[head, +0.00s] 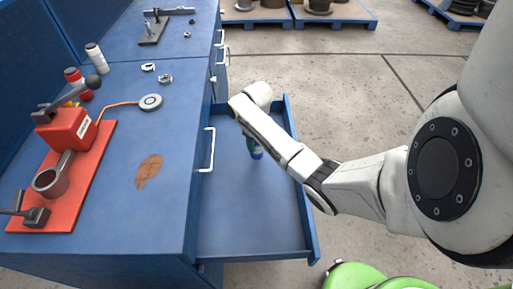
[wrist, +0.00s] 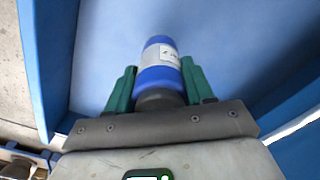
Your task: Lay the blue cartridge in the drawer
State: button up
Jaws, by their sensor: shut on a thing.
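The blue cartridge (wrist: 160,55) has a pale label and a dark end. It sits between the two green fingers of my gripper (wrist: 160,88) in the wrist view, which are shut on it. In the head view the cartridge's blue end (head: 257,154) shows below my arm, over the open drawer (head: 245,230). Most of my gripper is hidden behind my arm there. The drawer is blue, pulled out from the bench, and its visible floor is bare. I cannot tell whether the cartridge touches the drawer floor.
The blue bench (head: 150,215) stands left of the drawer. It carries a red device on a red plate (head: 75,190), bottles (head: 96,57), small metal parts (head: 148,67) and a grey disc (head: 150,102). Pallets (head: 300,14) stand at the back.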

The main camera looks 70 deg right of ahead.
aim_at(257, 147)
jog(key=shift+w+d+f, duration=0.15)
jog(key=shift+d+f, duration=0.2)
jog(key=shift+f, duration=1.6)
jog(key=shift+f, duration=0.1)
jog(key=shift+f, duration=0.1)
jog(key=o, duration=1.2)
notch_tip(257, 147, up, 12)
jog(key=shift+r, duration=0.2)
jog(key=shift+a, duration=0.1)
